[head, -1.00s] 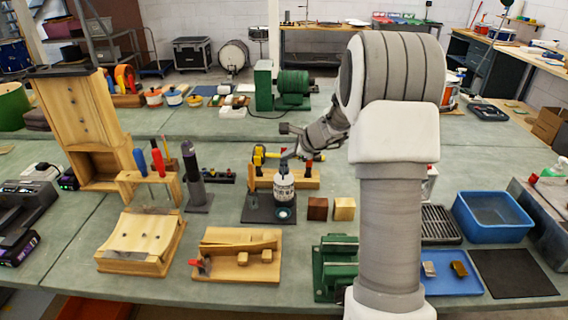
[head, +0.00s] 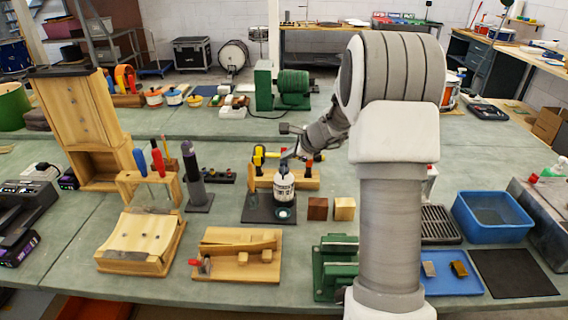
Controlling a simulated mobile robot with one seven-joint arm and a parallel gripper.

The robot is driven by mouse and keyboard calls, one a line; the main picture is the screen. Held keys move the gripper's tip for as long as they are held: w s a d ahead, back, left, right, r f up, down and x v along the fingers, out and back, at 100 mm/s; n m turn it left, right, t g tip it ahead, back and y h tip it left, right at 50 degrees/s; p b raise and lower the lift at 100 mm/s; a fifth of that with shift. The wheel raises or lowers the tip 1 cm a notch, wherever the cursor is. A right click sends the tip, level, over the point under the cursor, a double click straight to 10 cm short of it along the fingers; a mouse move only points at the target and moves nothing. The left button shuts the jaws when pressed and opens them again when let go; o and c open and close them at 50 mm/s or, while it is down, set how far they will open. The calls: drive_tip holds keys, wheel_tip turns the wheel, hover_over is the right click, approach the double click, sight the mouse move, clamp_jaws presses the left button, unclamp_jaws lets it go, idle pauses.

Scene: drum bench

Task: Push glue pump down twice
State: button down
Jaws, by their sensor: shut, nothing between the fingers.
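The glue bottle (head: 284,188) is white with a dark label and stands upright on a dark base plate (head: 257,207) in the middle of the bench.
Behind the bottle lies a wooden rack with a yellow clamp (head: 259,157). Two wooden blocks (head: 317,209) sit to its right. A dark cylinder on a stand (head: 194,177) is to its left. A wooden jig (head: 237,254) and a green vise (head: 335,268) are in front.

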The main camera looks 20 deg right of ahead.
drive_tip(key=shift+f+b, duration=0.5)
drive_tip(key=shift+f, duration=0.15)
drive_tip(key=shift+r, duration=0.1)
drive_tip(key=shift+r+p, duration=0.3)
drive_tip(key=shift+r, duration=0.1)
drive_tip(key=shift+r+p, duration=2.45)
drive_tip(key=shift+r, duration=0.6)
